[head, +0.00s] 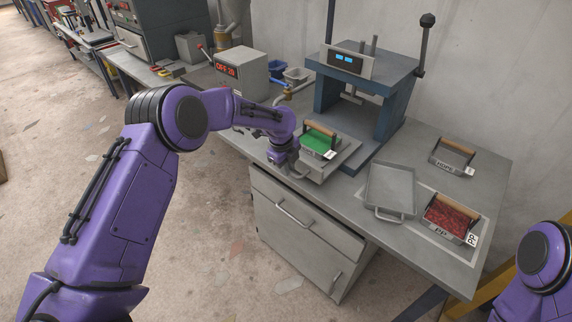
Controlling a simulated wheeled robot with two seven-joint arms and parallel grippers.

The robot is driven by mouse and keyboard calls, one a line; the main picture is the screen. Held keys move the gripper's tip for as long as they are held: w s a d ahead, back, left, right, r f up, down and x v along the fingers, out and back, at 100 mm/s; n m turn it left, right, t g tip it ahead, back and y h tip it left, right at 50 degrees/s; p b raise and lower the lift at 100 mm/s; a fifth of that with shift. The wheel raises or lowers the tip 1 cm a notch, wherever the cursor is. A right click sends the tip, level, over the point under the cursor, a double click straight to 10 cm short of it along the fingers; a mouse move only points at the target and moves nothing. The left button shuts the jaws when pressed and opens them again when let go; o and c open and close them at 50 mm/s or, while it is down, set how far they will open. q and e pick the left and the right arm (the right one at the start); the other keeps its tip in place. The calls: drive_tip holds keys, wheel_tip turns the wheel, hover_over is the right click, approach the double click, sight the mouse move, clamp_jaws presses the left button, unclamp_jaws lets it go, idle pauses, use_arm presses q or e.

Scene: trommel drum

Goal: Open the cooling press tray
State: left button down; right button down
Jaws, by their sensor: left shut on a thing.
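The blue cooling press (328,92) with a small lit display stands at the back of the bench. A grey tray (335,168) sticks out at its front left. A small container of green material (318,143) with a wooden handle and a white tag sits on that tray. My left gripper (293,172) is low at the tray's front left edge, shut on what looks like the tray's handle; my wrist hides most of the fingers. My right arm shows only at the lower right, and its gripper is out of view.
An empty grey tray (390,187) lies on the bench (352,205) right of the press tray. A container of red material (452,212) and a grey container (454,152) stand farther right. A grey box with a red display (240,75) is at left. A drawer cabinet (300,232) is below.

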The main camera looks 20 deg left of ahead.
use_arm(q)
drive_tip(key=shift+s+f, duration=0.1)
drive_tip(key=shift+f, duration=0.1)
drive_tip(key=c, duration=1.1)
unclamp_jaws()
drive_tip(key=shift+w, duration=0.25)
wheel_tip(320, 180, up, 10)
drive_tip(key=s+b, duration=0.2)
drive_tip(key=shift+a, duration=0.3)
drive_tip(key=shift+r, duration=0.1)
